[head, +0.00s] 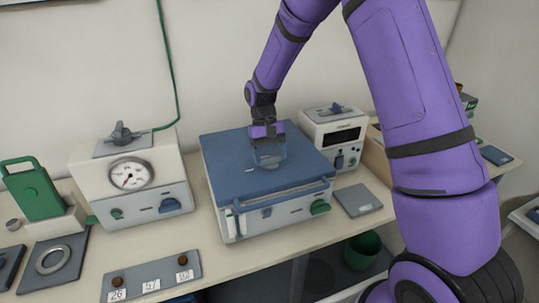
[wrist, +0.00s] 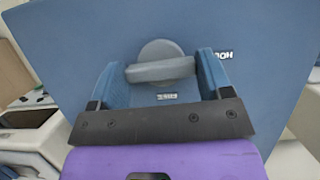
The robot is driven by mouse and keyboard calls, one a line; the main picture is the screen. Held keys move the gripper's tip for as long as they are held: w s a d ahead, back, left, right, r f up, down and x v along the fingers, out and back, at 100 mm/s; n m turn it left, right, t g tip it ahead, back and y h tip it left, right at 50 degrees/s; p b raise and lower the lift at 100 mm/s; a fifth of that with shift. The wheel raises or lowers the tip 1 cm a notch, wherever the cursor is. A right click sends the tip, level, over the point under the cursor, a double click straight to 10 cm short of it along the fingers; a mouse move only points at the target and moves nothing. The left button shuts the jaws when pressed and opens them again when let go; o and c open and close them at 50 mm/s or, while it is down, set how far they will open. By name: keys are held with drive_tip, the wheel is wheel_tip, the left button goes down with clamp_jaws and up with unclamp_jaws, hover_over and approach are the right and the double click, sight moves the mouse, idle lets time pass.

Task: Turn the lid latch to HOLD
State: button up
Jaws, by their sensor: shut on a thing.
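The lid latch (wrist: 160,68) is a grey bar on a round base, on the blue lid (head: 228,178) of the middle furnace. In the wrist view the bar lies nearly level, its right end towards a label partly hidden behind the right finger; the visible letters look like part of HOLD. A second small label (wrist: 167,96) sits below the latch, too small to read surely. My gripper (wrist: 159,72) is over the lid, its two blue fingers shut on the ends of the bar. In the head view my gripper (head: 269,157) hides the latch.
The furnace front (head: 277,215) has a bar handle and a green knob. A white box with a gauge (head: 130,174) stands to the left and another with a dark display (head: 340,137) behind right. A grey plate (head: 358,200) lies on the bench to the right.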

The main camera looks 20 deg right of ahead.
drive_tip(key=o, duration=0.9)
drive_tip(key=v, duration=1)
drive_tip(key=shift+w+r, duration=0.15)
drive_tip(key=shift+r, duration=0.25)
